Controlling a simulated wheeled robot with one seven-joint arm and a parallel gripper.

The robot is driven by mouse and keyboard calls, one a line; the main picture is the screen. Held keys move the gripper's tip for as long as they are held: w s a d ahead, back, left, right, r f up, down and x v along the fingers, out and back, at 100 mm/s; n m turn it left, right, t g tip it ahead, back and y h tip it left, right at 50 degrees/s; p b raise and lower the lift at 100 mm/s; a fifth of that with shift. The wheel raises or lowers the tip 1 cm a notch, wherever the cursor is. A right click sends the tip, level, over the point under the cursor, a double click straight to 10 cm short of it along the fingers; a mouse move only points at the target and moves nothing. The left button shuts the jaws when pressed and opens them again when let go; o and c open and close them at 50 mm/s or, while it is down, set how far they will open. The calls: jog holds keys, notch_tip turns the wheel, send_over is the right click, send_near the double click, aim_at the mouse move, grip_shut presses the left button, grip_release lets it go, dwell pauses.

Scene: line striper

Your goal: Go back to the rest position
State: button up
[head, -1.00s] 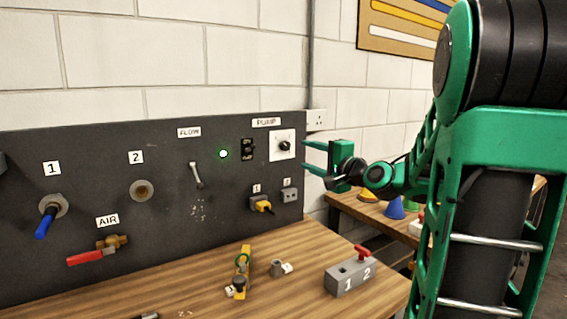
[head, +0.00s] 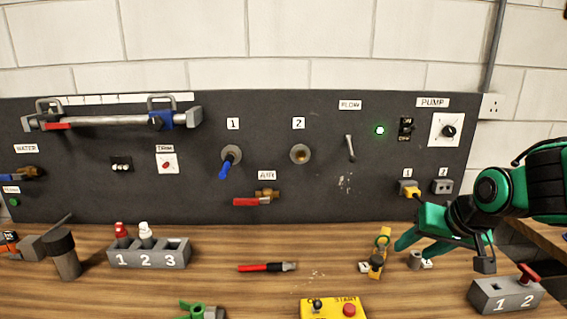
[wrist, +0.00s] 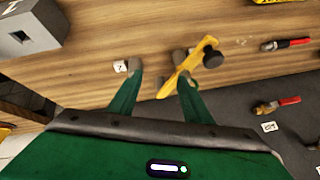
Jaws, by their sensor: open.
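My gripper (head: 442,250) is at the right of the head view, in front of the grey panel's right part and over the wooden bench. In the wrist view my gripper (wrist: 158,72) points at the bench. A yellow tool with a dark round knob (head: 378,258) lies just left of the fingers; it also shows in the wrist view (wrist: 185,70). I cannot tell whether a finger touches either one.
The panel (head: 330,190) carries valves, the pump dial (head: 448,131) and a lit green lamp (head: 379,130). A grey two-slot block (head: 500,298) stands at right, a three-slot block (head: 148,255) at left. A red-black tool (head: 266,267) and yellow start box (head: 333,309) occupy mid-bench.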

jog(key=s+n, duration=0.1)
jog(key=s, duration=0.1)
jog(key=s+f+g+h, duration=0.1)
jog(key=s, duration=0.1)
jog(key=s+f+n+g, duration=0.1)
jog(key=s, duration=0.1)
jog(key=shift+s+d+n, duration=0.1)
jog(key=shift+s+n, duration=0.2)
jog(key=shift+s, duration=0.1)
jog(key=s+d+m, duration=0.1)
jog(key=s+d, duration=0.1)
jog(key=s+d+m+g, duration=0.1)
jog(key=s+d, duration=0.1)
jog(key=s+d+f+m+g+h, duration=0.1)
jog(key=s+d, duration=0.2)
jog(key=s+d+m+g, duration=0.2)
jog(key=s+d+m, duration=0.1)
jog(key=s, duration=0.6)
jog(key=shift+s+d+f+g+y, duration=0.2)
jog(key=shift+d+f+g+y, duration=0.2)
jog(key=c, duration=0.4)
jog(key=shift+o, duration=0.2)
jog(key=shift+a, duration=0.1)
